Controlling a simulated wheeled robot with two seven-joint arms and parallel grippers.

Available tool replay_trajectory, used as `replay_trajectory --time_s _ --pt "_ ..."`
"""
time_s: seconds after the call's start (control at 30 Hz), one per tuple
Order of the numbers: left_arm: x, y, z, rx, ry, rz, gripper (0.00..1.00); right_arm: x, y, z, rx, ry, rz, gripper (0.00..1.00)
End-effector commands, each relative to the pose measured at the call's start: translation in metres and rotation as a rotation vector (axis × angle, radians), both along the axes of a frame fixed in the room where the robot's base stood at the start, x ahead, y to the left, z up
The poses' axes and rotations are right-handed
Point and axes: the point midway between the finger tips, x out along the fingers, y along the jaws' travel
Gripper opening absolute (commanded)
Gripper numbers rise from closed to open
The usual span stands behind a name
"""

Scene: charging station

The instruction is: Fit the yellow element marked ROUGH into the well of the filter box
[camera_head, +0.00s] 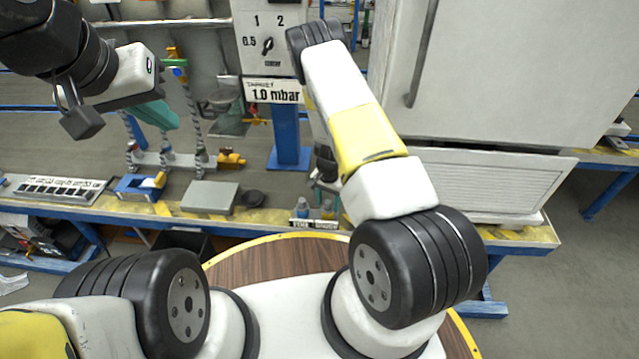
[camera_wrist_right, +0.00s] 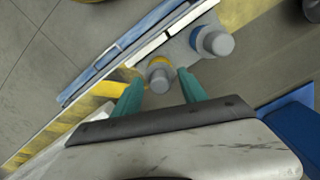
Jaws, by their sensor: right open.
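The yellow element (camera_head: 327,210) stands near the bench's front edge, beside a blue element (camera_head: 302,208). In the right wrist view the yellow element (camera_wrist_right: 158,77) has a grey top and a yellow collar. My right gripper (camera_wrist_right: 160,80) is open, its two teal fingers on either side of the element's near part; contact cannot be told.
A white louvred panel (camera_head: 500,182) and large white cabinet (camera_head: 510,70) bound the right.

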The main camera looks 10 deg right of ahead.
Motion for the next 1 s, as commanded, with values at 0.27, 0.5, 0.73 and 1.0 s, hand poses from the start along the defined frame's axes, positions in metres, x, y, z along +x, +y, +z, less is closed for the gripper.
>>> replay_trajectory --time_s 0.27,0.5,0.73,1.0 --pt "0.000 0.000 0.000 0.000 0.000 0.000 0.00 0.000 0.000 0.000 0.001 -0.001 0.001 0.32" --pt "0.000 0.000 0.000 0.000 0.000 0.000 0.00 0.000 0.001 0.000 0.001 -0.001 0.001 0.00" --pt "0.000 0.000 0.000 0.000 0.000 0.000 0.00 0.000 0.001 0.001 0.001 -0.001 0.001 0.00" --pt "0.000 0.000 0.000 0.000 0.000 0.000 0.00 0.001 0.001 0.019 0.002 -0.001 0.003 0.00"
